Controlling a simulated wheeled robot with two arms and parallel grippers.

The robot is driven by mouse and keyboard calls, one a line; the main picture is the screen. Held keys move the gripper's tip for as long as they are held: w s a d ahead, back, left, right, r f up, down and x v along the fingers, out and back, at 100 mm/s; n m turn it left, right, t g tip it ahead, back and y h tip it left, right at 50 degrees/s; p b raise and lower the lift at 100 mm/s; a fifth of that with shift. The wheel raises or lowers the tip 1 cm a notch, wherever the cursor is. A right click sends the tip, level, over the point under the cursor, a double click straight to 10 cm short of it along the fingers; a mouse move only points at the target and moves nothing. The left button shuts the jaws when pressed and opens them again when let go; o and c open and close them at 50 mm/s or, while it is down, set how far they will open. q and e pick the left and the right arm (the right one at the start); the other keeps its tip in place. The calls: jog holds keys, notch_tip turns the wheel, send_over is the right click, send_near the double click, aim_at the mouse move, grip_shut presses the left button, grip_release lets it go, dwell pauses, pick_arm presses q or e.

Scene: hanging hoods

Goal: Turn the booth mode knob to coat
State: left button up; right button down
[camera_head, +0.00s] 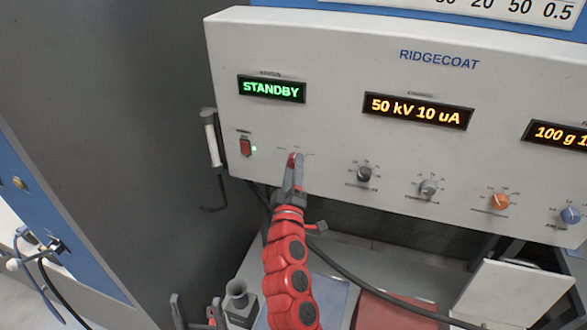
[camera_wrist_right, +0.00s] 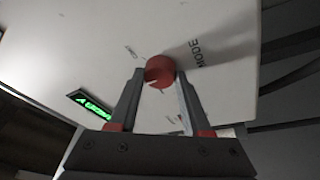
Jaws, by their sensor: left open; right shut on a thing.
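The red mode knob (camera_head: 292,158) sits low on the left part of the white control panel (camera_head: 330,60). The word MODE is printed beside it in the right wrist view, where the round knob (camera_wrist_right: 159,71) is between my fingertips. My right gripper (camera_head: 293,172) is shut on the knob and hides much of it in the head view. Small position labels around the knob are too small to read. The green display (camera_head: 271,88) above it reads STANDBY. My left gripper (camera_head: 198,313) is low at the bottom edge, open and empty, away from the panel.
A black knob (camera_head: 364,173), a grey knob (camera_head: 428,188) and an orange knob (camera_head: 500,201) are to the right. A white handle-like thing (camera_head: 212,140) hangs at the panel's left edge. A dark cable runs below.

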jog(key=shift+a+m+g+h+b, duration=0.15)
jog(key=shift+m+h+b, duration=0.95)
jog(key=shift+m+b, duration=3.45)
jog(key=shift+m+g+h+b, duration=0.1)
jog(key=shift+m+h+b, duration=0.9)
jog(key=shift+b, duration=7.2)
jog(key=shift+a+m+g+h+b, duration=0.15)
jog(key=shift+m+h+b, duration=1.75)
jog(key=shift+b, duration=4.5)
jog(key=shift+m+y, duration=0.65)
jog(key=shift+y, duration=0.05)
jog(key=shift+c, duration=1.8)
grip_release()
jog(key=shift+w, duration=0.1)
jog(key=v, duration=1.7)
jog(key=shift+s, duration=0.2)
jog(key=shift+f, duration=0.2)
